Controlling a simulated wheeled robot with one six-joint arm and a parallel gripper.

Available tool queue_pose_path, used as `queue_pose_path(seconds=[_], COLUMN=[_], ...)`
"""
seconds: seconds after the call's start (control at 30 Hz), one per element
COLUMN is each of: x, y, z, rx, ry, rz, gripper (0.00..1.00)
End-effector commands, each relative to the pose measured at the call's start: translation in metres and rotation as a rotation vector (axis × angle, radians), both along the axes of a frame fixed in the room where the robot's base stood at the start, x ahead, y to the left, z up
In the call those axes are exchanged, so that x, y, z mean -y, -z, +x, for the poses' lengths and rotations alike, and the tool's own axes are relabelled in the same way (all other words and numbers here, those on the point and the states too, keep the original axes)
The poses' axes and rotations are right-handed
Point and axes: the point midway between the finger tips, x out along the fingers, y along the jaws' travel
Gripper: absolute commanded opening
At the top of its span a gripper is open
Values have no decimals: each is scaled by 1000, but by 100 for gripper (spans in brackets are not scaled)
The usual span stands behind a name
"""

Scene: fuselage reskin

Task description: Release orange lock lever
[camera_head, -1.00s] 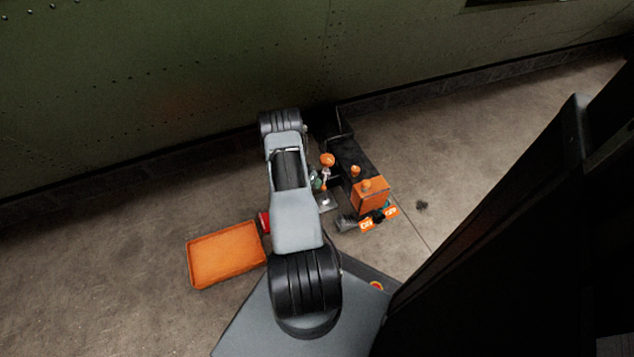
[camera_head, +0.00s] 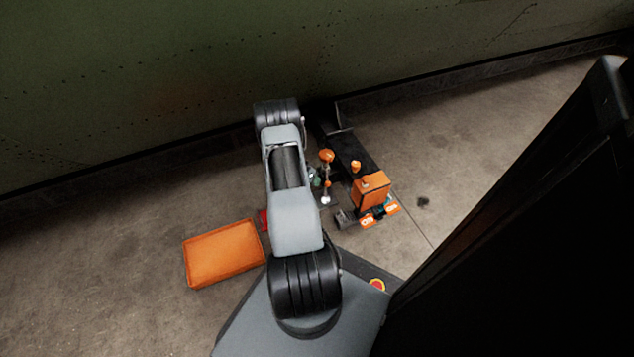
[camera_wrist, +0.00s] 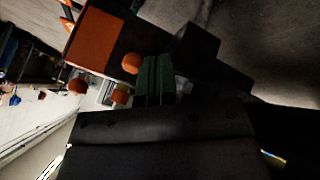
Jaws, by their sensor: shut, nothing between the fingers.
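A dark fixture with an orange block (camera_head: 371,190) stands on the floor right of my arm in the head view. An orange knob (camera_head: 327,155) tops a thin upright stem beside it, and a smaller orange knob (camera_head: 356,166) sits by the block. I cannot tell for certain which one is the lock lever. The wrist view shows the orange block (camera_wrist: 97,42) and several rounded orange knobs, one (camera_wrist: 132,63) close to the fingertips. My gripper (camera_wrist: 157,76) has its green-tipped fingers together and empty, beside that knob; contact cannot be told. In the head view my arm mostly hides it.
An orange tray (camera_head: 224,253) lies on the floor left of my arm, with a small red item (camera_head: 263,221) at its right. Orange-handled pieces (camera_head: 380,214) lie in front of the block. The green riveted fuselage wall (camera_head: 180,80) closes off the back. Floor at far left is clear.

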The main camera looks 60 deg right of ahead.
Motion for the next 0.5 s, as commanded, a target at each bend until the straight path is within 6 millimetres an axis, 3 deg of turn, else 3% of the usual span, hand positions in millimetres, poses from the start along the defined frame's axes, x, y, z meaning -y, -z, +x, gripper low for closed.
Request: queue_pose_path(seconds=[0.1, 0.2, 0.5], x=[-5, -15, -46], y=[5, -24, -65], z=[16, 22, 46], rx=[3, 2, 2], ry=[0, 1, -11], rz=[-2, -1, -1], gripper=[0, 0, 0])
